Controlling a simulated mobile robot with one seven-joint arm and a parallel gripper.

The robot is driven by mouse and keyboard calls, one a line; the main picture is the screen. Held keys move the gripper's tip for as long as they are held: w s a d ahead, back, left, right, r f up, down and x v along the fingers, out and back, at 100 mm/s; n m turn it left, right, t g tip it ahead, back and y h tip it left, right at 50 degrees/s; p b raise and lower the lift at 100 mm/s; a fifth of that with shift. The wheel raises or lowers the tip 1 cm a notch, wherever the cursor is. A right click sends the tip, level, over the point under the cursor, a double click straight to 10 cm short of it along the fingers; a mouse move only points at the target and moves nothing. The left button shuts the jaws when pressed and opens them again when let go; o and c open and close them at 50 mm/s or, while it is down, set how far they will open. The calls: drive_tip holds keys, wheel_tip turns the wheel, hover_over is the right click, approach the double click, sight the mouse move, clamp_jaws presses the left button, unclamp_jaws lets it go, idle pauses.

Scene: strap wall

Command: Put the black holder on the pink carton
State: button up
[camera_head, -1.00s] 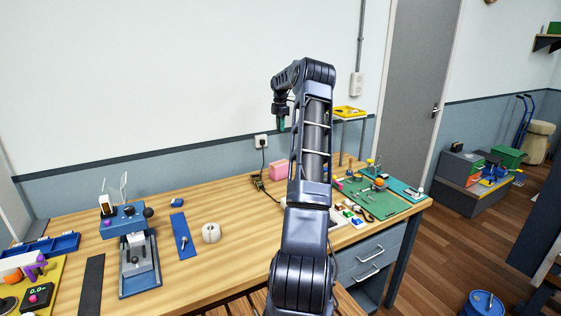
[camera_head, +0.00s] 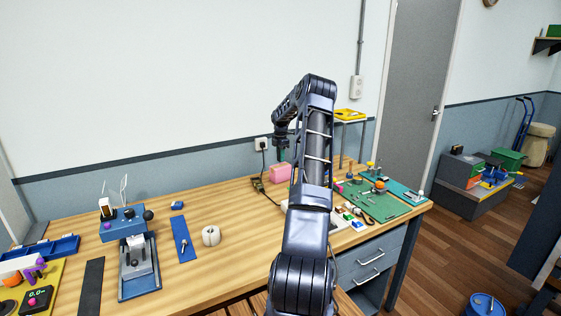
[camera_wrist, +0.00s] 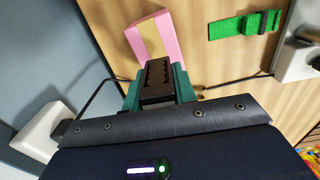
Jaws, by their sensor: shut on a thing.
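The pink carton (camera_head: 279,172) stands on the workbench near the wall, left of my arm in the head view. My gripper (camera_wrist: 158,88) has green fingers and is shut on the black holder (camera_wrist: 157,76), a dark block with a row of slots or holes. In the head view my gripper (camera_head: 282,153) hangs above the carton; the holder is too small to make out there. I cannot tell whether holder and carton touch.
A green strip with a black clip (camera_wrist: 244,24) lies beside the carton. A white wall socket (camera_head: 261,143) with a black cable is close behind. A white box (camera_wrist: 42,132) is near my gripper's left. Bare bench (camera_head: 235,215) lies left of the arm.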

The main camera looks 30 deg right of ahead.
drive_tip(key=shift+f, duration=1.3)
drive_tip(key=shift+f, duration=0.15)
drive_tip(key=o, duration=1)
drive_tip(key=shift+o, duration=0.2)
